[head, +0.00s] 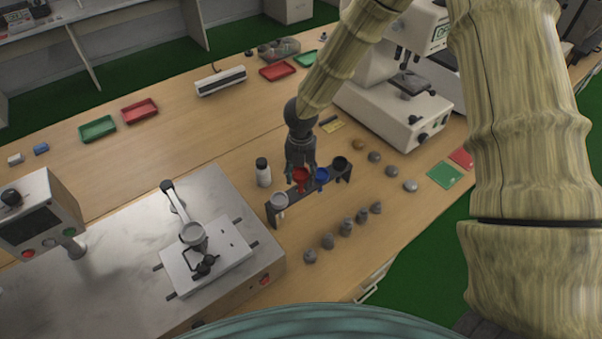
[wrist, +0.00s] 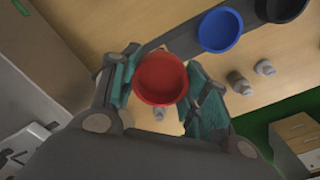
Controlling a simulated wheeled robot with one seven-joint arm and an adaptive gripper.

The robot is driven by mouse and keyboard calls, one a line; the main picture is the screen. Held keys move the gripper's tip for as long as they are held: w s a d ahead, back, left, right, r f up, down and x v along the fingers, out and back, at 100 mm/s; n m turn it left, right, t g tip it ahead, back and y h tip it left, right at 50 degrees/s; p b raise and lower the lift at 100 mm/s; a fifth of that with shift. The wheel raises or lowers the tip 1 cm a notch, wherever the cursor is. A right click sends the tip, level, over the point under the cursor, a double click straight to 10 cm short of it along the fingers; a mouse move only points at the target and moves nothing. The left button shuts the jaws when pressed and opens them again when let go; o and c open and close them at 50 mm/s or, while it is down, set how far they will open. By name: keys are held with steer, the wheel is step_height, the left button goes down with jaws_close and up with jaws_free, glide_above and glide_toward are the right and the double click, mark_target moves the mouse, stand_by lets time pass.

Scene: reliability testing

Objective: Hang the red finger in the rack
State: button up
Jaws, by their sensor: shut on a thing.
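The red finger (head: 301,175) has a round cup-shaped top, and it shows large in the wrist view (wrist: 160,79). My gripper (head: 300,170) is shut on it, with one teal finger pad on each side in the wrist view (wrist: 160,85). The rack (head: 271,215) is a dark bar on legs on the wooden bench, also seen in the wrist view (wrist: 178,42). The red finger is at the rack's bar, in line with the other cups. I cannot tell whether it rests in a slot or is just above it.
A white cup (head: 280,200), a blue cup (head: 322,175) and a black cup (head: 340,163) hang in the rack. A white bottle (head: 263,172) stands behind it. Several grey pieces (head: 346,227) stand in front. A microscope (head: 405,110) and a metal machine (head: 130,265) flank the area.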

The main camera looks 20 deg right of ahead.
steer(key=shift+f, duration=0.25)
steer(key=shift+f+b, duration=1.05)
steer(key=shift+f, duration=0.45)
steer(key=shift+f, duration=0.25)
steer(key=shift+f+b, duration=0.35)
steer(key=o, duration=1.2)
steer(key=shift+c, duration=0.2)
